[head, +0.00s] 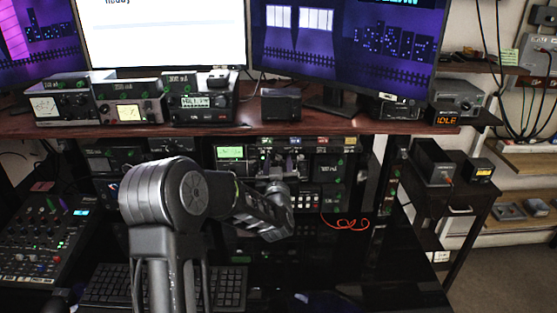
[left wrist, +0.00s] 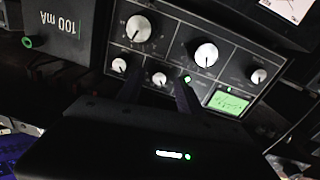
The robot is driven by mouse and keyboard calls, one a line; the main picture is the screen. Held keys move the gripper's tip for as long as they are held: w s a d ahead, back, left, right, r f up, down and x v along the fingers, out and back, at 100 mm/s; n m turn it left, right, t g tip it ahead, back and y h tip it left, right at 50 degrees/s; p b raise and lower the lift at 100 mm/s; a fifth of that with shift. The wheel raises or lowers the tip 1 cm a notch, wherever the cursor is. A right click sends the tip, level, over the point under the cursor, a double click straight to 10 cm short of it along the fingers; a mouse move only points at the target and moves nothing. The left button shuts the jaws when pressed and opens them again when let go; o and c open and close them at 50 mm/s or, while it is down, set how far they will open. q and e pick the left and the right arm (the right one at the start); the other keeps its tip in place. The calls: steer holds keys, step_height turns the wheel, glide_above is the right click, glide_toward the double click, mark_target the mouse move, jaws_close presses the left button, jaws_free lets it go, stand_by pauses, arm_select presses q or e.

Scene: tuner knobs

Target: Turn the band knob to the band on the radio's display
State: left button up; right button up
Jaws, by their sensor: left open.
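A dark tuner panel (left wrist: 172,45) fills the upper middle of the left wrist view, tilted in the picture. It carries two large silver knobs, an upper left one (left wrist: 138,28) and a right one (left wrist: 206,55), and several smaller knobs. A small green-lit display (left wrist: 228,101) is at its lower right. I cannot read the labels, so I cannot tell which knob is the band knob. My left gripper (left wrist: 157,90) is open, its dark fingers on either side of a small silver knob (left wrist: 159,79); contact is unclear. In the head view my left gripper (head: 279,167) is at the rack below the shelf, partly hidden by my arm.
A radio with a lit display (head: 195,101) stands on the wooden shelf (head: 300,128), among meter boxes. A box at right reads IDLE (head: 447,121). A mixer (head: 45,235) and keyboard (head: 215,288) lie below.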

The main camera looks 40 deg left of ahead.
arm_select(q)
steer(key=shift+w+a, duration=0.25)
steer(key=shift+w, duration=0.15)
steer(key=shift+c, duration=0.2)
jaws_close()
